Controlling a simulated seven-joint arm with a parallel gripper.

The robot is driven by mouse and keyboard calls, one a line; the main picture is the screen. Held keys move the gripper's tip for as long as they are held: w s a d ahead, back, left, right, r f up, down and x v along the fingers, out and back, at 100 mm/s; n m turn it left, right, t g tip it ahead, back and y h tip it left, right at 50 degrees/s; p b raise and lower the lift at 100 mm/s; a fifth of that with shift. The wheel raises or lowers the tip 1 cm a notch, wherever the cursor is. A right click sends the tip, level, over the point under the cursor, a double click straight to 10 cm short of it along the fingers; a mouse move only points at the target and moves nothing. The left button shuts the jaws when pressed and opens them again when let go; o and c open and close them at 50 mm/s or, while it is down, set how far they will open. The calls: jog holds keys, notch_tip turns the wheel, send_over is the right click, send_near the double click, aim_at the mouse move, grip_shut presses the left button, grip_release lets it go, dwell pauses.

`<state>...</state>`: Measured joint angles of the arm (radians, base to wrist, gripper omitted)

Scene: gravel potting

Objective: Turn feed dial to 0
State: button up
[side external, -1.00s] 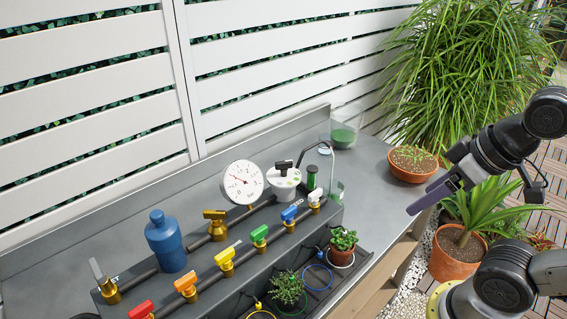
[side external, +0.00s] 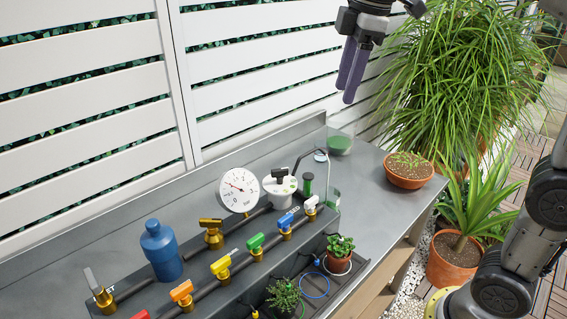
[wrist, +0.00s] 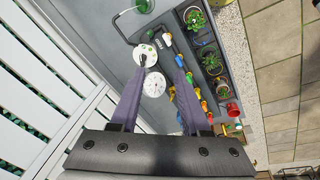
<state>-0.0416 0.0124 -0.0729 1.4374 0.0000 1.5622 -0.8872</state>
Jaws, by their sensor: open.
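The feed dial appears to be the white round unit (side external: 279,191) with a black knob (side external: 279,175) on top, standing on the grey bench right of the pressure gauge (side external: 239,190). Its pointer setting is too small to read. In the wrist view, the white dial (wrist: 138,56) lies just beyond and between my fingertips, with the gauge (wrist: 154,84) nearer. My gripper (side external: 346,95) has two purple fingers pointing down, open and empty. It hangs well above the bench, up and right of the dial in the side view, touching nothing.
A row of coloured valve handles, including a green one (side external: 255,241), runs in front of the dial. A blue bottle (side external: 162,249) stands at left. A thin bent tube (side external: 314,152) rises beside the dial. The slatted white fence (side external: 85,80) stands behind the bench.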

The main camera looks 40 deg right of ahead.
jog(key=w+a+f+n+g, duration=0.1)
jog(key=w+f, duration=0.2)
jog(key=w, duration=0.6)
jog(key=g, duration=0.1)
send_near(283, 168)
notch_tip(283, 168, down, 8)
jog(key=shift+a+f, duration=0.1)
jog(key=shift+f, duration=0.15)
grip_shut()
